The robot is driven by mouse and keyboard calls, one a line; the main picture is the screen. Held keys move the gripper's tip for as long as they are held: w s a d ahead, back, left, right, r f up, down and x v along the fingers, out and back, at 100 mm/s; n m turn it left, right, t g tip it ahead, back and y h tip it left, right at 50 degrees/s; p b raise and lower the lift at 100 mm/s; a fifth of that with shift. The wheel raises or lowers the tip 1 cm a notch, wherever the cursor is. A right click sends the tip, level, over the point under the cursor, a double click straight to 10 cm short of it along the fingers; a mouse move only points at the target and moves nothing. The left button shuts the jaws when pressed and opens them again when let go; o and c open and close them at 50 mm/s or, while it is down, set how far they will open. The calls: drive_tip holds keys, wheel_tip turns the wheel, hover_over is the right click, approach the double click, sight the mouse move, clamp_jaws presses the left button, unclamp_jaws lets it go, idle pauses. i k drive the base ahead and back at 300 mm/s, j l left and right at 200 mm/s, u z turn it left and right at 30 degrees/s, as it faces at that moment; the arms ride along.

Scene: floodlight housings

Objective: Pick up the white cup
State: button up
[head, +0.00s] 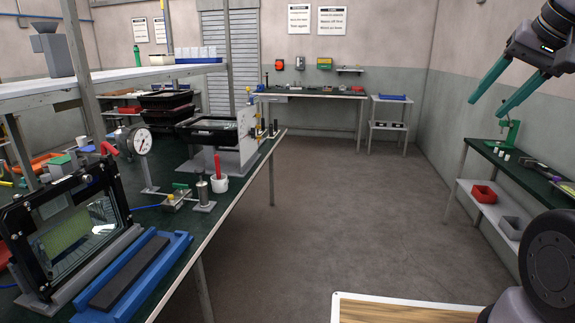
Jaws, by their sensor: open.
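A small white cup (219,185) stands upright near the right edge of the long green-topped bench (262,160) on the left. A red upright object (217,165) sticks up out of the cup. What else is inside the cup is hidden. My gripper (485,108) is at the upper right, high in the air and far to the right of the cup. Its two teal fingers are spread apart with nothing between them.
Beside the cup are a metal cylinder on a plate (203,194), a small green-topped fixture (179,195) and a dial gauge (140,142). A framed glass housing (75,235) and blue tray (172,260) stand nearer. The floor (330,215) between benches is clear.

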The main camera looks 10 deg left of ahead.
sight(81, 141)
drive_tip(key=i, duration=6.25)
drive_tip(key=i+u, duration=0.2)
drive_tip(key=i, duration=0.25)
drive_tip(key=i+l+u, duration=0.2)
drive_tip(key=i, duration=0.25)
drive_tip(key=i+l+u, duration=0.2)
drive_tip(key=i, duration=0.25)
drive_tip(key=i+j+u, duration=0.15)
drive_tip(key=i+u, duration=0.15)
drive_tip(key=u, duration=0.15)
drive_tip(key=i+u, duration=0.6)
drive_tip(key=u, duration=0.25)
drive_tip(key=i+u, duration=0.45)
drive_tip(key=i, duration=0.75)
drive_tip(key=i+u, duration=0.2)
drive_tip(key=i, duration=0.5)
drive_tip(key=i+u, duration=0.2)
drive_tip(key=i, duration=0.5)
drive_tip(key=i+l+u, duration=0.2)
drive_tip(key=i, duration=2.65)
drive_tip(key=j+u, duration=0.05)
